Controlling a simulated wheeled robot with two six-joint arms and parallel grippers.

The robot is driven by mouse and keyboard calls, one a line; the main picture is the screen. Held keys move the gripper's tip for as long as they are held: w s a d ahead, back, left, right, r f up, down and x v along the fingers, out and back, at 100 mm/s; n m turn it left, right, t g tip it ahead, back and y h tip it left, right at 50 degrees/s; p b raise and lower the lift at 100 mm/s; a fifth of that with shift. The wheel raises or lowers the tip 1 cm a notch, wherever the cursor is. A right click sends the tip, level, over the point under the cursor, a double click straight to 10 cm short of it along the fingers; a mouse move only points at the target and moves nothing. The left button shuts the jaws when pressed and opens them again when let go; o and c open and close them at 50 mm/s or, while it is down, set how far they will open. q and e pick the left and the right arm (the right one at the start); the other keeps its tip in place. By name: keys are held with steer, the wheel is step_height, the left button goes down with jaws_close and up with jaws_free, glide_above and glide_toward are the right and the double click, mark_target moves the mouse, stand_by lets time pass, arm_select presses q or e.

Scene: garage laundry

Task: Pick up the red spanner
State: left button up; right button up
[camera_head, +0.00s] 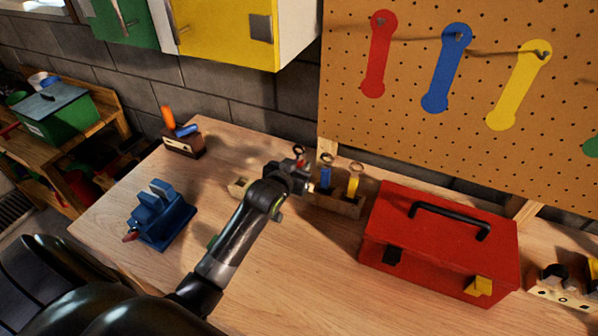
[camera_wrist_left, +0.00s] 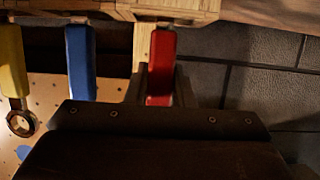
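The red spanner (camera_wrist_left: 161,62) stands in a wooden rack (camera_head: 337,203) on the workbench, beside a blue spanner (camera_head: 326,176) and a yellow spanner (camera_head: 353,183). In the head view my left gripper (camera_head: 298,172) is at the rack's left end and hides most of the red spanner; only its top shows behind the gripper. In the left wrist view the red handle lies between the dark fingers, with its end still at the rack. The fingers sit close on both sides; whether they press on it is unclear. My right gripper is not in view.
A red toolbox (camera_head: 440,240) stands right of the rack. A blue vise (camera_head: 160,215) and a small brown block with coloured handles (camera_head: 183,143) are at the left. A pegboard (camera_head: 420,130) rises behind. The bench front is mostly clear.

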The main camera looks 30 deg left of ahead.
mark_target(299, 146)
arm_select(q)
jaws_close()
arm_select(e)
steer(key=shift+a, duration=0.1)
arm_select(q)
steer(key=shift+r, duration=0.1)
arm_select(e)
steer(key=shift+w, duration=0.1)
arm_select(q)
step_height(299, 146, up, 10)
steer(key=shift+f+b, duration=0.1)
steer(key=shift+b, duration=0.6)
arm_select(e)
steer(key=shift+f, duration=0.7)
arm_select(q)
steer(key=shift+d, duration=0.1)
